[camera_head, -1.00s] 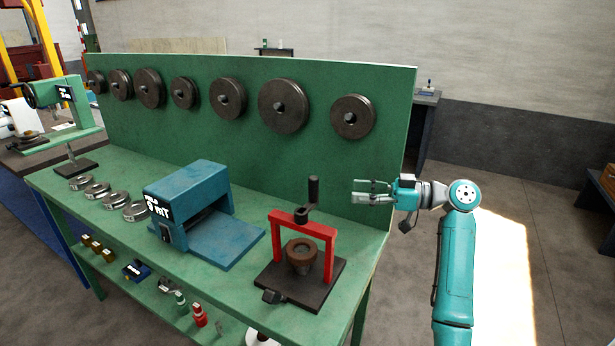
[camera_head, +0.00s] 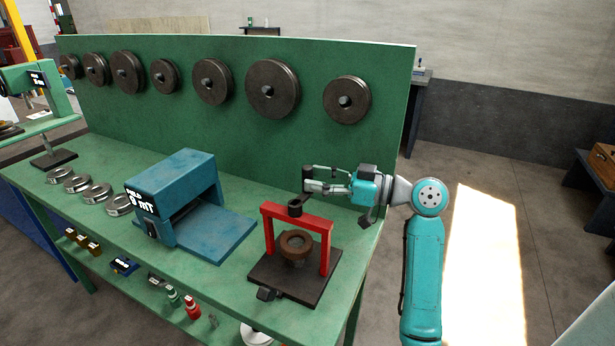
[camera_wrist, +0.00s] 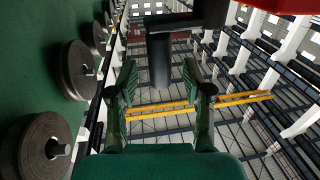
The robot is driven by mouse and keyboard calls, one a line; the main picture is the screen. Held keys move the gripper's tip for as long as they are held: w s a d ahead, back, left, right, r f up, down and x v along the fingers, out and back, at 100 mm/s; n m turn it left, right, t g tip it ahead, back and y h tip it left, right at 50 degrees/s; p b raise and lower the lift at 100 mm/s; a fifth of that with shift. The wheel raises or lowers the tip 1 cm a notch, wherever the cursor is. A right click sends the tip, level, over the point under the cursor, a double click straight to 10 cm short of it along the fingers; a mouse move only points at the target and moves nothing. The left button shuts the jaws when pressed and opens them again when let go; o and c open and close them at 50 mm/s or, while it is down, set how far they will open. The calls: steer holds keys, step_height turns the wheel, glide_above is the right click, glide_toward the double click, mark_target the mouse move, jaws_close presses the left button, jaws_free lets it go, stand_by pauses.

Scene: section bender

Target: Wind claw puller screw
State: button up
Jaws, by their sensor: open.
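The claw puller has a red frame (camera_head: 325,228) on a black base plate (camera_head: 310,290) near the right end of the green bench. A brown round part (camera_head: 295,245) sits under the frame. A dark crank with an upright handle (camera_head: 307,172) tops its screw. My gripper (camera_head: 314,182) is open and level with the handle, reaching it from the right. In the wrist view the handle (camera_wrist: 160,62) stands in the gap between the fingertips, with room on both sides. I cannot tell how deep it lies between them.
A blue machine (camera_head: 190,205) stands left of the puller on the green bench (camera_head: 100,150). Several metal rings (camera_head: 95,193) lie farther left. A green back panel (camera_head: 240,135) with several dark discs (camera_head: 272,88) rises behind. Open floor lies to the right.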

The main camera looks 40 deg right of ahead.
steer(key=shift+x, duration=1.4)
jaws_close()
steer(key=shift+w+n+y, duration=0.1)
steer(key=shift+n+y, duration=0.2)
steer(key=shift+y, duration=0.1)
steer(key=shift+w+a+n+g+y, duration=0.2)
steer(key=shift+w+n+g+y, duration=0.15)
steer(key=shift+n+g+y, duration=0.7)
steer(key=shift+w+a+n+g+y, duration=0.25)
steer(key=shift+w+n+g+y, duration=0.1)
steer(key=shift+n+g+y, duration=0.6)
steer(key=shift+w+a+n+g+y, duration=0.2)
steer(key=shift+w+n+g+y, duration=0.15)
steer(key=shift+n+g+y, duration=0.65)
steer(key=shift+g, duration=0.4)
